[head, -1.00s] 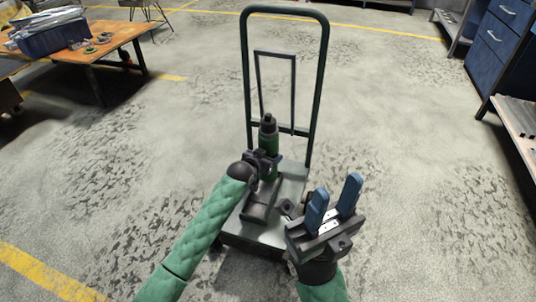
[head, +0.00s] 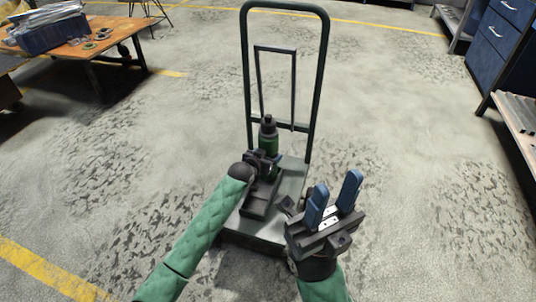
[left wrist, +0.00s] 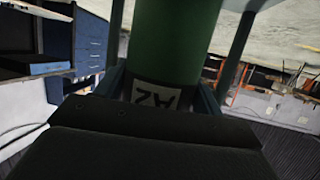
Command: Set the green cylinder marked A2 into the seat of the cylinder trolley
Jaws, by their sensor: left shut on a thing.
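The green cylinder (head: 268,143) has a dark top and stands about upright over the cylinder trolley's base plate (head: 292,180). My left gripper (head: 265,165) is shut on its lower part. The left wrist view shows the cylinder (left wrist: 175,40) between the blue fingers, with its white A2 label (left wrist: 155,96) upside down in the picture. A dark block (head: 256,207) is on the plate in front of the gripper. The gripper hides the cylinder's foot, so I cannot tell whether it touches the seat. My right gripper (head: 333,197) is open and empty, at the plate's right front.
The trolley's tall dark handle frame (head: 321,75) rises behind the cylinder. A wooden table (head: 118,38) with a blue bin (head: 52,38) stands at the far left. Blue drawers (head: 500,45) and a shelf (head: 518,125) stand at the right. The floor around the trolley is clear.

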